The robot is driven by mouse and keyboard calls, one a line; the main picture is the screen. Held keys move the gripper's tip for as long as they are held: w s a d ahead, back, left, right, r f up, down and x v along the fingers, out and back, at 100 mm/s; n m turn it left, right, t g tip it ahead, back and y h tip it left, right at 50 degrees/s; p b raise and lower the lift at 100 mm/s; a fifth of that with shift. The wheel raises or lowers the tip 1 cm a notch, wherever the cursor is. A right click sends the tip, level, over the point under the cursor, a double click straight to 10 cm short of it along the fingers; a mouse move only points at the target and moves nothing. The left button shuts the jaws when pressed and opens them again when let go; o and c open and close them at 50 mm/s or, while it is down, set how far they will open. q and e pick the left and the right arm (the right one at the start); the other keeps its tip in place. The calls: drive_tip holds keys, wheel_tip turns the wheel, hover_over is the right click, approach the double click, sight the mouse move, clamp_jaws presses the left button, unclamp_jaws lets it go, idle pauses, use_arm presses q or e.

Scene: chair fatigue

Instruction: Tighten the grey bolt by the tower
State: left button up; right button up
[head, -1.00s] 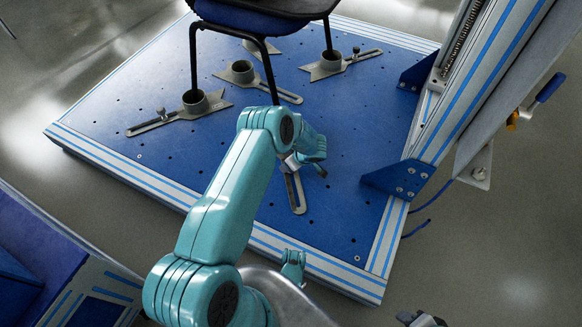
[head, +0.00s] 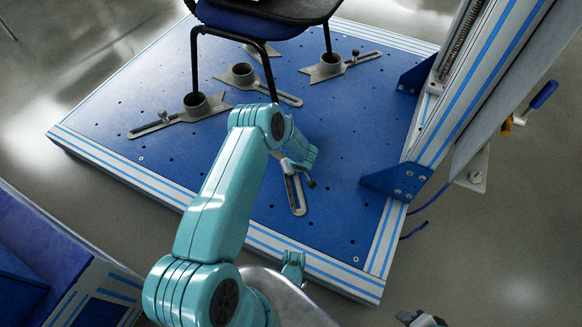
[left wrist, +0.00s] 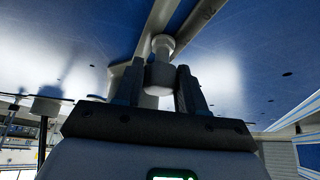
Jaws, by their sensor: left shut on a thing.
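The grey bolt (left wrist: 161,72) stands between the two fingers of my left gripper (left wrist: 161,90) in the left wrist view, and the fingers are shut on it. The bolt sits at a grey slotted bracket on the blue plate. In the head view my left gripper (head: 296,166) is over the near end of that bracket (head: 295,195) and hides the bolt. The tower (head: 478,85), white with blue stripes, rises at the right edge of the plate. A dark part at the bottom edge of the head view may be my right gripper (head: 424,319); its jaws are unclear.
The chair (head: 250,20) stands on the plate (head: 120,130) with legs in grey cup brackets (head: 195,104). A blue tower foot (head: 397,181) is right of my left gripper. The plate's near right part is clear. A blue-handled part (head: 543,95) hangs beside the tower.

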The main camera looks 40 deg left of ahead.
use_arm(q)
drive_tip(key=shift+s+a+m+t+h, duration=0.1)
drive_tip(key=shift+m+t+h, duration=0.3)
drive_tip(key=shift+m, duration=0.7)
drive_tip(key=shift+m+t, duration=0.5)
drive_tip(key=shift+m, duration=0.5)
drive_tip(key=shift+f+m+t+h+b, duration=0.25)
drive_tip(key=shift+m+h+b, duration=0.3)
drive_tip(key=shift+m, duration=0.55)
drive_tip(key=shift+r+m+t+h, duration=0.2)
drive_tip(key=shift+m+t+h, duration=0.15)
drive_tip(key=shift+m, duration=0.35)
